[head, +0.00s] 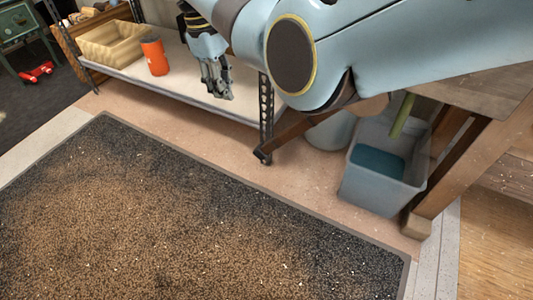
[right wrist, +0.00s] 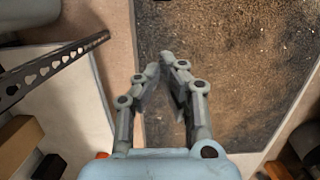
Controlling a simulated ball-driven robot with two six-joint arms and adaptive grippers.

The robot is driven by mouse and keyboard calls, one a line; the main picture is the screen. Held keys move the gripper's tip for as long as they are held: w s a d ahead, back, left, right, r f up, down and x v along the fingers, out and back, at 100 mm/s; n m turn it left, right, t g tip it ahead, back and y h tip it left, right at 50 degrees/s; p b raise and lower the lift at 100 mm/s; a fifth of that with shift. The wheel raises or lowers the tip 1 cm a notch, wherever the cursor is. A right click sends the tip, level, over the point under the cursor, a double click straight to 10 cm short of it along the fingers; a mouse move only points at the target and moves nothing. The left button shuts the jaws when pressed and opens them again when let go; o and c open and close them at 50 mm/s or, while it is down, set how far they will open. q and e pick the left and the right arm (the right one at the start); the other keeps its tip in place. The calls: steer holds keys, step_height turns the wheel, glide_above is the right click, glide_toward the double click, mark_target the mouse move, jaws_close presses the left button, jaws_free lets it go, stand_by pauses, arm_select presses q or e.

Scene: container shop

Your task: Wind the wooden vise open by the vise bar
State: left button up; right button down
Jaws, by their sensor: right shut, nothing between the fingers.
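I cannot make out the wooden vise or its bar in either view. My large blue-grey arm covers much of the upper right of the head view, in front of part of the wooden bench (head: 483,92). My right gripper (head: 221,95) points down in front of the low shelf in the head view. In the right wrist view its fingers (right wrist: 167,66) are closed together with nothing between them. My left gripper is not in view.
The low shelf (head: 190,92) holds an orange canister (head: 154,55) and a tan bin (head: 110,43). A grey bin (head: 352,190) stands under the bench beside a wooden leg (head: 465,165). A dark speckled mat (head: 150,220) covers the floor, clear of objects.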

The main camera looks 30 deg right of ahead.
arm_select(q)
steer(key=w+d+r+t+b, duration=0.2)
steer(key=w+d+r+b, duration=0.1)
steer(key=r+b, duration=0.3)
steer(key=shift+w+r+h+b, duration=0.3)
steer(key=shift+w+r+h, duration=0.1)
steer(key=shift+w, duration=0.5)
arm_select(e)
steer(key=s+d+f, duration=0.1)
steer(key=s+f, duration=0.1)
steer(key=f, duration=0.4)
steer(key=s+d+f, duration=0.1)
steer(key=d+f, duration=0.1)
steer(key=f, duration=0.4)
steer(key=shift+s+f, duration=0.2)
steer(key=shift+s, duration=0.2)
steer(key=shift+s+d, duration=0.1)
